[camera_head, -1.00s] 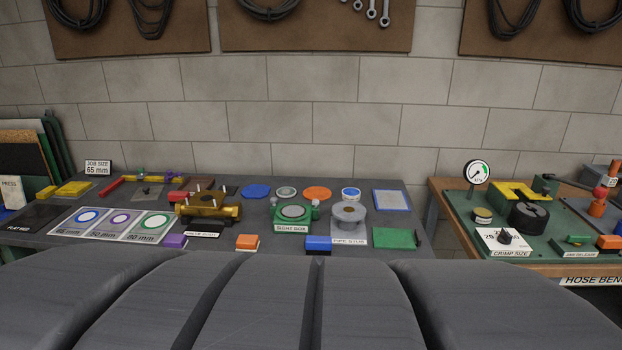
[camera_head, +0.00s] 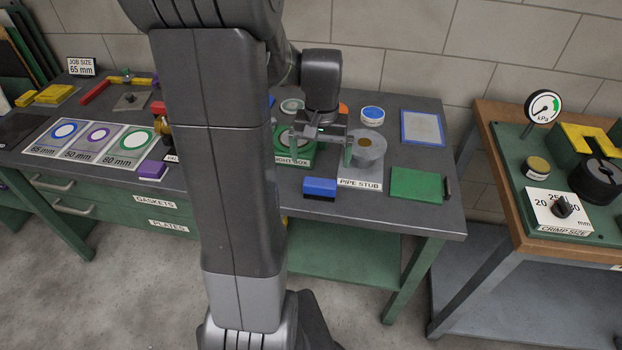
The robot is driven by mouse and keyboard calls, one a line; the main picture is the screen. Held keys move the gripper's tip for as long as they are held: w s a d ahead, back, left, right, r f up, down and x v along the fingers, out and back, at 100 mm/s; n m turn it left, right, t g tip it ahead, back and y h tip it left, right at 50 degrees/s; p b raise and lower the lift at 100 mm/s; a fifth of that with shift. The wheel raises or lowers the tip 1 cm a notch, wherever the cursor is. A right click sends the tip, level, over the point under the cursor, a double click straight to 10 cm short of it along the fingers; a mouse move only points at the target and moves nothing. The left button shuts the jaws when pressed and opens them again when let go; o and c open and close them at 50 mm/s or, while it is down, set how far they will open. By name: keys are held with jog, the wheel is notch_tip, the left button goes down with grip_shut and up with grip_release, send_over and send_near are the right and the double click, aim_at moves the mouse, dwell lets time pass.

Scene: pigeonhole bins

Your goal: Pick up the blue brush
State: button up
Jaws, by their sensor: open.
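The blue brush (camera_head: 320,187) is a small block with a blue top and a dark underside. It lies near the front edge of the grey table, in front of the green sight box (camera_head: 294,161) and left of the pipe stub's label. My gripper (camera_head: 322,158) hangs over the table behind the brush, above the sight box and beside the pipe stub. Its two greenish fingers are spread apart with nothing seen between them. It is apart from the brush.
The pipe stub (camera_head: 368,150) stands just right of my gripper. A green plate (camera_head: 417,184) and a blue-framed panel (camera_head: 422,128) lie further right. A purple block (camera_head: 152,170) lies left of my arm. My arm hides the table's middle. A gap separates the hose bench (camera_head: 483,120).

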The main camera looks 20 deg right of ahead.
aim_at(320, 182)
notch_tip(320, 182, down, 12)
jog(key=shift+s+r+p, duration=0.1)
jog(key=shift+r+p, duration=0.15)
jog(key=shift+p, duration=0.05)
dwell(0.3)
jog(key=c, duration=1)
